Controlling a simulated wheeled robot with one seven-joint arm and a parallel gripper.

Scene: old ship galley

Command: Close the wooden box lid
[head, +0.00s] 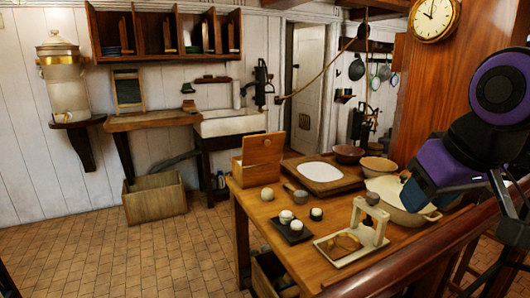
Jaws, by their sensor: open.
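The wooden box (244,172) stands at the far left corner of the wooden table. Its lid (263,149) is raised and stands up nearly vertical above the box. Little of the box's inside shows from here. My gripper (412,194) is at the right, above the large cream pan, well apart from the box. It is dark and seen from the side, open, with nothing visible between its fingers.
Between gripper and box are a wooden board with a white plate (320,172), bowls (349,154), the cream pan (389,198) and a white stand (357,228). A ball (267,194) and a dark tray (283,233) with small cups are in front of the box. A wooden rail (400,262) crosses the foreground.

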